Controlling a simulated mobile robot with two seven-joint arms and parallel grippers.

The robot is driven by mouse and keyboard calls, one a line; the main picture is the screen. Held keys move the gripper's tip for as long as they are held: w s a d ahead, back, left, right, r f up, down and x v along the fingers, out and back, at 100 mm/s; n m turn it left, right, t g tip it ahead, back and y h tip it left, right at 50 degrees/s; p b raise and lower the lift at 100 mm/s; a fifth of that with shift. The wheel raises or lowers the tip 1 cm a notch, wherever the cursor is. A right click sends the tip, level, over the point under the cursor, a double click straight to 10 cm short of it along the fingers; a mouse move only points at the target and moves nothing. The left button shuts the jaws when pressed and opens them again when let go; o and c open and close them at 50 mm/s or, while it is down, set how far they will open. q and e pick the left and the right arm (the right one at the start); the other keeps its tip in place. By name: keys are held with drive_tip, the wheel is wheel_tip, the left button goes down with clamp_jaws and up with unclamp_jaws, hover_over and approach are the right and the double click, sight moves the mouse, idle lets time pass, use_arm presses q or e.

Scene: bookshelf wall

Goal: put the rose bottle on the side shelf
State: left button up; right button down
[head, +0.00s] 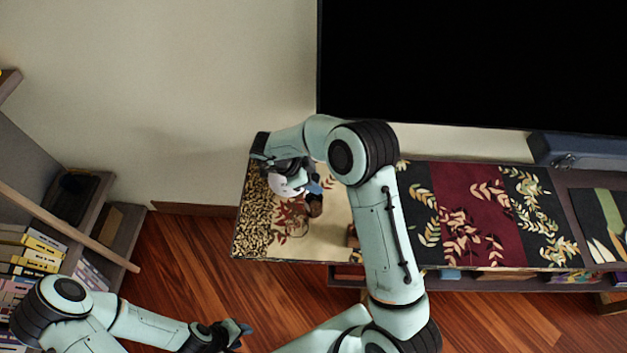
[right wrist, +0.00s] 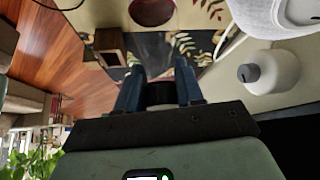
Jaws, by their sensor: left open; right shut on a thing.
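My right gripper (head: 316,192) is over the left end of the low cabinet top, partly hidden by my arm. In the right wrist view its two blue fingers (right wrist: 159,88) are shut on a small dark object (right wrist: 160,95), seen end-on. In the head view a brownish part of this object (head: 316,209) shows below the fingers. It may be the rose bottle, but I cannot tell for sure. My left gripper (head: 240,331) is open and empty, low over the wooden floor. A side shelf (head: 122,235) stands at the left, with a dark item on its upper board.
The low cabinet (head: 255,235) carries a patterned runner. A small brown wooden box (right wrist: 110,48), a dark red round thing (right wrist: 152,10) and a white bottle with a grey cap (right wrist: 277,75) are near my right gripper. Books (head: 35,250) fill the left shelves. A black screen (head: 470,65) hangs behind.

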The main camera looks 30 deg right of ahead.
drive_tip(key=shift+w+r, duration=0.1)
drive_tip(key=shift+r, duration=0.05)
drive_tip(key=c, duration=0.7)
unclamp_jaws()
